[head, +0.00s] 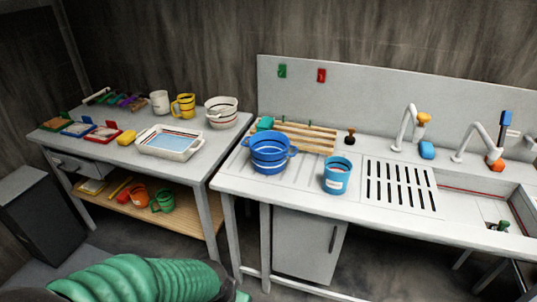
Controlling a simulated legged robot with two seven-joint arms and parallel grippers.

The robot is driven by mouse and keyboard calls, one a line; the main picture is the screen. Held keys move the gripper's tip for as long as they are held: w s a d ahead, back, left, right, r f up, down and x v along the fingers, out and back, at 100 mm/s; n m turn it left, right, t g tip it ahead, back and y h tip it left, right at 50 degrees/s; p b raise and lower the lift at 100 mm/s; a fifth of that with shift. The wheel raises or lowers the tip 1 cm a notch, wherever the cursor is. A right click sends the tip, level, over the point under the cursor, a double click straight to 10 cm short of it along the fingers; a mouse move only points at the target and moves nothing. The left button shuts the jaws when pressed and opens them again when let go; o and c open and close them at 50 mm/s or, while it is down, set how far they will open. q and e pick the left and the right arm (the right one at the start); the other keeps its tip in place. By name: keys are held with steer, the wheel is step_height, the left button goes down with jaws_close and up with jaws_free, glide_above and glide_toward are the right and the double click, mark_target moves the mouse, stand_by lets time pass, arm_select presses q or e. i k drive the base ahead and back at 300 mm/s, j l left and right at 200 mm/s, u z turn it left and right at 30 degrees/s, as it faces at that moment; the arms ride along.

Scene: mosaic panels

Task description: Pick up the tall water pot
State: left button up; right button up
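No vessel in view is clearly marked as the tall water pot. A blue cylindrical container (338,174) with a pale label stands upright on the white sink counter. A wider blue pot (269,152) with two side handles stands to its left on the same counter. On the left table, a white mug (160,102) and a yellow mug (184,105) stand at the back. An orange pot (136,195) and a green pot (163,200) are on the wooden lower shelf. Neither of my grippers is in view.
A slotted drain grate (400,188), two taps and a sink basin fill the counter's right side. A wooden rack (305,136) is behind the blue pots. The left table holds a white tray (171,142) and a bowl (221,112). A dark bin stands at far left.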

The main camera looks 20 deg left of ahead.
mark_target(337, 169)
steer(key=l+u, duration=0.35)
steer(key=i+l+u, duration=0.1)
steer(key=u, duration=0.2)
steer(key=l+u, duration=0.35)
steer(key=i+l+u, duration=0.1)
steer(key=l, duration=0.75)
steer(key=l+u, duration=0.1)
steer(key=l, duration=0.8)
steer(key=i+l, duration=0.1)
steer(key=i, duration=0.45)
